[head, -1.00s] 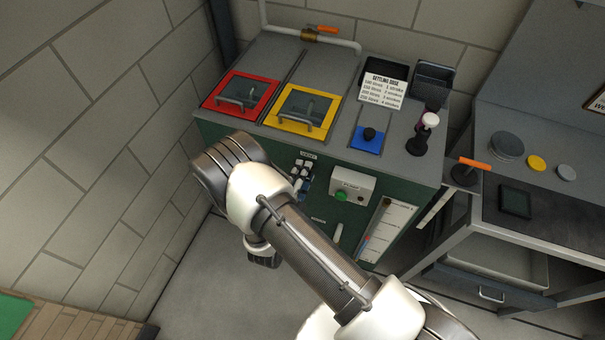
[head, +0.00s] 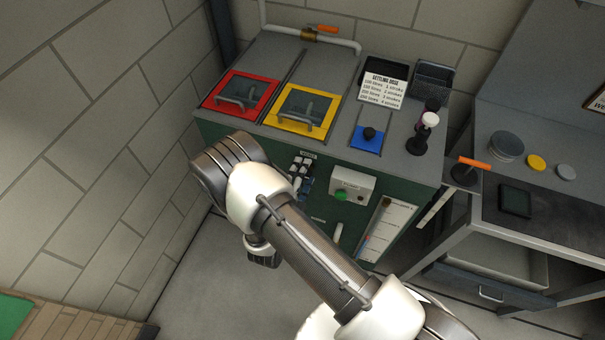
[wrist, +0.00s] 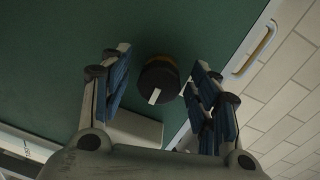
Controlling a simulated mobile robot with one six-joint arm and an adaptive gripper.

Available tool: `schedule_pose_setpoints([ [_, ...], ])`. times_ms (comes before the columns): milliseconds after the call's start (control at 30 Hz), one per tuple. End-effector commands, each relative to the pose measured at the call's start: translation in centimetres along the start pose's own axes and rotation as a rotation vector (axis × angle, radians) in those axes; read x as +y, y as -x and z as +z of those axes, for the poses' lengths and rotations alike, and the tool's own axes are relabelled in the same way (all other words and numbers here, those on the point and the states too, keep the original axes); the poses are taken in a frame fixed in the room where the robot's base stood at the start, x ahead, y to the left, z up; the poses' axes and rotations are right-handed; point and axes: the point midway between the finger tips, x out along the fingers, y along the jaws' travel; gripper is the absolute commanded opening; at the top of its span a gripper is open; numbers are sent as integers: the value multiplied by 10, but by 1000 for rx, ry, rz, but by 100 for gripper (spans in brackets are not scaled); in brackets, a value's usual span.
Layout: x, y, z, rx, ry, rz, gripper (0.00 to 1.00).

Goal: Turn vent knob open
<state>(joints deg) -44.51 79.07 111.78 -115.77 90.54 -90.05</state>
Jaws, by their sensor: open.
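A round black knob (wrist: 158,80) with a white pointer mark sits on a dark green panel (wrist: 60,40) in the wrist view. The pointer mark lies toward the lower edge of the knob in that view. My gripper (wrist: 161,62) is open, with one blue-padded finger on each side of the knob and a gap visible on both sides. I cannot tell how far the fingertips are from the panel. In the head view the knob does not show, and my arm covers part of the green cabinet front (head: 225,130).
The cabinet top carries a red-framed hatch (head: 240,92), a yellow-framed hatch (head: 302,108) and a blue plate with a black knob (head: 368,137). A box with a green button (head: 350,187) is on the front. A bench (head: 550,225) stands right; a block wall (head: 90,140) is left.

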Motion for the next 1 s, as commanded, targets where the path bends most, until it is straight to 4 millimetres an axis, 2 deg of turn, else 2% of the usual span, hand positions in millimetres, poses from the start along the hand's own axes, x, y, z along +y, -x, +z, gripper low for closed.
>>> schedule_pose_setpoints([
  [167, 0, 4, 1, -2, 0, 0, 56],
  [267, 0, 17, 2, -5, 2, 0, 56],
  [500, 0, 68, 2, -8, 1, 0, 56],
  [700, 0, 104, 2, -6, 0, -1, 56],
  [833, 0, 116, 0, -2, 0, 0, 56],
  [1000, 0, 120, 0, 0, 0, 0, 56],
])
